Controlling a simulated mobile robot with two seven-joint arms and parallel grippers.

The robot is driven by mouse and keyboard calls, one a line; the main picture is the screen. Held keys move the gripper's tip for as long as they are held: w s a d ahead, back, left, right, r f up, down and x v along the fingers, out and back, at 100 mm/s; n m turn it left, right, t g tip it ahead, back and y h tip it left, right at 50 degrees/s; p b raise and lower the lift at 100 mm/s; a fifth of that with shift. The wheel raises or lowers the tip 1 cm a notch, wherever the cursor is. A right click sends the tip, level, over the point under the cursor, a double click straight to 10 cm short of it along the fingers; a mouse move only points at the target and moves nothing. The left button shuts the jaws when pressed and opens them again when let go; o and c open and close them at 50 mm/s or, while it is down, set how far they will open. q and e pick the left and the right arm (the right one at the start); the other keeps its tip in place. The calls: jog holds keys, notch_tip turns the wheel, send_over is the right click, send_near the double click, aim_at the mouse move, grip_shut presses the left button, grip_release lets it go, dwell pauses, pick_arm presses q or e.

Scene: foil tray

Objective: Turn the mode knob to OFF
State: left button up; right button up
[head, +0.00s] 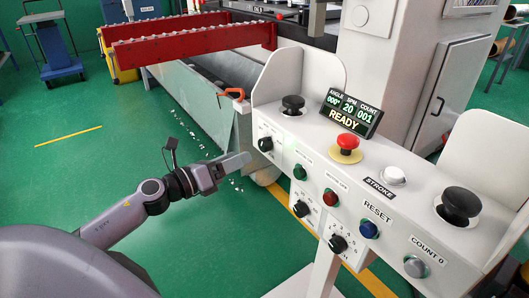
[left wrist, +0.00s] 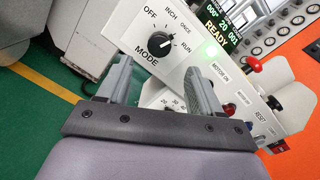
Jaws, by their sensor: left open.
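The black mode knob (head: 265,144) is on the left end of the white control panel's front face. In the left wrist view the knob (left wrist: 157,45) sits above the word MODE, with OFF, INCH, ONCE and RUN around it. I cannot tell for certain which label it points to. My left gripper (head: 243,160) is just left of the knob in the head view. In the left wrist view its fingers (left wrist: 158,75) are spread and empty, with the knob beyond and between the tips, apparently untouched. My right gripper is not in view.
The panel carries a red mushroom button (head: 348,143), black palm buttons (head: 461,203), a blue reset button (head: 369,229) and two other black selectors (head: 301,209). A display (head: 350,112) reads READY. An orange clamp-like part (head: 232,94) is behind my gripper.

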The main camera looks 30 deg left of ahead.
aim_at(261, 145)
pick_arm(q)
jog(key=shift+m, duration=0.7)
jog(key=shift+a+r+p+x, duration=0.1)
jog(key=shift+p+x, duration=0.05)
jog(key=shift+x, duration=1.8)
jog(key=shift+a+r+p+x, duration=0.1)
jog(key=shift+p+x, duration=0.05)
jog(key=shift+x, duration=1.75)
jog(key=shift+w, duration=0.1)
jog(key=c, duration=1.1)
